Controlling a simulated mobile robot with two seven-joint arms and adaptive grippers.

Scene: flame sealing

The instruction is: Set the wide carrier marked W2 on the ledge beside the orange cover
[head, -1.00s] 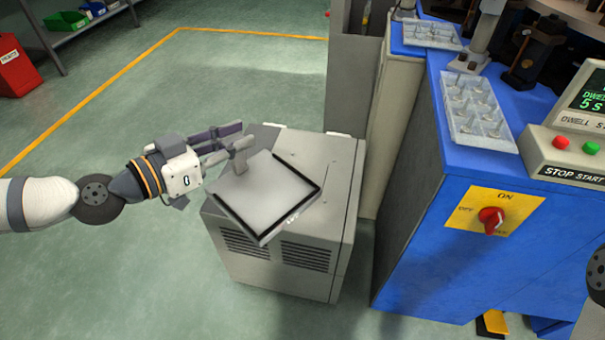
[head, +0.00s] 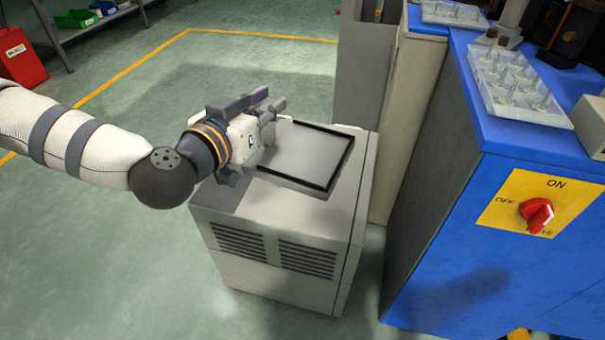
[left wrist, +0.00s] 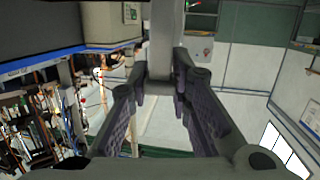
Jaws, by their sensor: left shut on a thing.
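In the left wrist view, a grey upright piece (left wrist: 165,40) is between the purple-padded fingers (left wrist: 163,85). I cannot make out an orange cover or its ledge. My right gripper is not in view.
The grey cabinet (head: 275,275) with vents stands left of a blue machine (head: 455,235). The machine has a red switch (head: 537,214) on a yellow plate and clear trays (head: 520,85) on top. Green floor is open at left. A red box (head: 20,58) stands far left.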

